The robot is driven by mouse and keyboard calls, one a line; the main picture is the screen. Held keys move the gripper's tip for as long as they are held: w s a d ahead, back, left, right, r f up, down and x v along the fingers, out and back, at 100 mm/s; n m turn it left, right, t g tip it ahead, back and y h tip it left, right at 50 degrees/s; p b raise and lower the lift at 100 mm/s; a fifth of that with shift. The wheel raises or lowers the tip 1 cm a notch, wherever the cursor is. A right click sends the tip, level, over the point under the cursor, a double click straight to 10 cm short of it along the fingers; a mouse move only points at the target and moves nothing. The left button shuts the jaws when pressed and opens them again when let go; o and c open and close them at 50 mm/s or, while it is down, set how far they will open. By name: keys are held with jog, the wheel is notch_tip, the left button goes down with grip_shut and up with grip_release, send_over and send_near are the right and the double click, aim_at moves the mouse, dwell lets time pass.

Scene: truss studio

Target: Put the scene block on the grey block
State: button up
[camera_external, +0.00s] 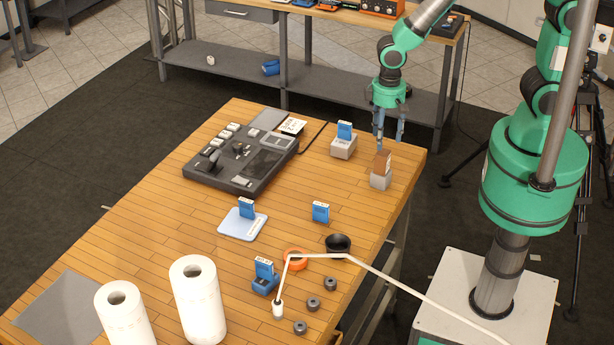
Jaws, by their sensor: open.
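A small brown block (382,161) sits upright on top of a grey block (380,181) near the table's right edge. I take the brown one for the scene block, but no label on it can be read. My gripper (390,140) points down just above the brown block, with its fingers apart. I cannot tell whether a fingertip touches the block. A second light grey block (343,148) with an upright blue card (344,131) stands to the left of it.
A dark control panel (240,150) lies left. Blue cards stand on a pale pad (233,228), on bare wood (320,212) and in a blue holder (265,286).

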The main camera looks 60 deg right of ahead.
jog(key=shift+r, duration=1.3)
jog(key=shift+d+r, duration=0.15)
jog(key=shift+r, duration=0.1)
notch_tip(320, 180, up, 10)
jog(key=t, duration=0.2)
send_over(383, 152)
jog(key=d, duration=0.6)
jog(key=s+d+r+t, duration=0.3)
jog(key=s+d+r, duration=1.1)
jog(key=r, duration=0.4)
jog(key=shift+s+d+r+t, duration=0.2)
jog(key=shift+s+r+t, duration=0.1)
jog(key=shift+s, duration=0.1)
jog(key=shift+f, duration=0.15)
notch_tip(383, 152, down, 12)
jog(key=b, duration=1.2)
jog(key=shift+f+b, duration=0.15)
jog(key=shift+b, duration=0.15)
